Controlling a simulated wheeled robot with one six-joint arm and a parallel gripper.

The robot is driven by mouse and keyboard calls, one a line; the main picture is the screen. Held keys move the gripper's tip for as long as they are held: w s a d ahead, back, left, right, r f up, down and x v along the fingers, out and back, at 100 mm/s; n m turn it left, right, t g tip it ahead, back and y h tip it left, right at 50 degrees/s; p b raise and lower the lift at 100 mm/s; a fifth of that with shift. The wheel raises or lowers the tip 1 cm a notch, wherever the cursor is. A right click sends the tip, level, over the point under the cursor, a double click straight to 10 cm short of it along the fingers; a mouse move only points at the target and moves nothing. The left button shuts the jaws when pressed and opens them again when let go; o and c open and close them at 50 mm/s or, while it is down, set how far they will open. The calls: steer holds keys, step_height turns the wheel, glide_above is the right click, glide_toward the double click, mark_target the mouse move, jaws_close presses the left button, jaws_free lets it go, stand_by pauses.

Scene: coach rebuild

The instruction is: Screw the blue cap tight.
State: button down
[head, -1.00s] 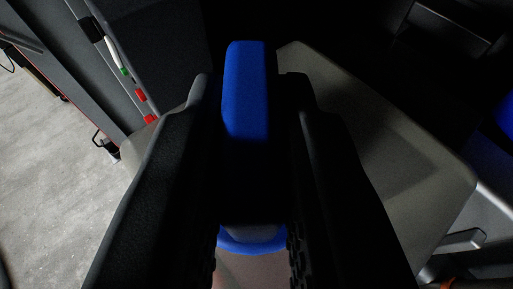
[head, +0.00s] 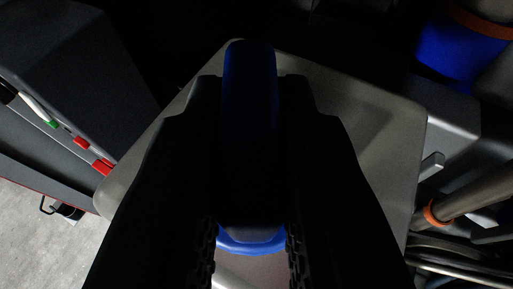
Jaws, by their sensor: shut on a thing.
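The blue cap (head: 250,75) lies between the two dark fingers of my gripper (head: 249,150), in the middle of the head view. My gripper is shut on it. Its upper end shows as a rounded blue bar, dark in shadow. A curved blue rim (head: 252,246) shows low between the ribbed finger pads. The cap's middle is in deep shadow, and its seat and thread are hidden. I cannot tell how tight it sits.
A grey, round-cornered surface (head: 375,125) spreads behind the fingers. A dark panel with red and green marks (head: 81,143) is at left. Pipes with an orange band (head: 436,213) and a blue part (head: 455,50) crowd the right. Pale floor (head: 30,225) shows lower left.

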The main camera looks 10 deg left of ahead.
steer(key=shift+r+m+h, duration=0.15)
steer(key=shift+m+h, duration=0.35)
steer(key=shift+h, duration=0.1)
steer(key=shift+s, duration=0.1)
steer(key=c, duration=1.4)
jaws_free()
steer(key=shift+o, duration=0.4)
steer(key=shift+o, duration=0.3)
steer(key=o, duration=0.3)
steer(key=shift+o, duration=0.2)
steer(key=shift+s, duration=0.1)
steer(key=v, duration=0.9)
steer(key=shift+s, duration=0.4)
steer(key=shift+r, duration=0.1)
